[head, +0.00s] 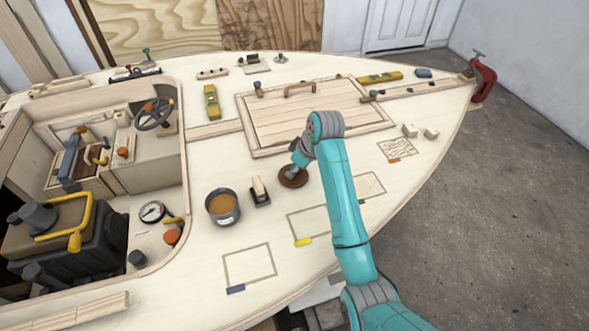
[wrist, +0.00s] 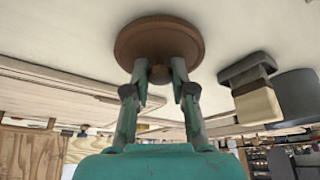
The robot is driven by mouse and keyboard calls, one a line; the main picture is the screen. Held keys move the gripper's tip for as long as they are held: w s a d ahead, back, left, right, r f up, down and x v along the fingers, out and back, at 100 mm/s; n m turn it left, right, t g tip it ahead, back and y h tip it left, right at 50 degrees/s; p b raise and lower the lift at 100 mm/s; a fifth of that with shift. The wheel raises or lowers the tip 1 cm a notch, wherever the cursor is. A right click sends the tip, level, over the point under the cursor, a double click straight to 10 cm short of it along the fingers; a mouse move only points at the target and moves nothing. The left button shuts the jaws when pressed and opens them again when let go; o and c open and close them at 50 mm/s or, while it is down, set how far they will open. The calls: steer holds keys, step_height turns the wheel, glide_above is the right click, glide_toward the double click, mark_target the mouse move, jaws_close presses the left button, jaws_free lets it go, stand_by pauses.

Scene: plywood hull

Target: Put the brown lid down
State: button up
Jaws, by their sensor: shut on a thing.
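The brown lid (head: 292,178) is a round disc at the end of my arm, over the pale plywood deck in the head view. In the wrist view the lid (wrist: 158,42) shows at the top, with my gripper's two fingers (wrist: 160,77) closed on the knob at its middle. My gripper (head: 294,172) is small in the head view, just above the lid. The lid looks close to the deck; I cannot tell whether it touches. An open pot (head: 222,208) with brown contents stands left of the lid.
A block-handled brush or sanding tool (head: 260,192) stands between the pot and the lid. A hatch panel (head: 315,115) lies behind. Marked rectangles (head: 250,264) are drawn on the deck in front, with a yellow piece (head: 303,242) nearby. The deck between them is clear.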

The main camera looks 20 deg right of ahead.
steer(key=shift+f, duration=0.2)
steer(key=o, duration=0.7)
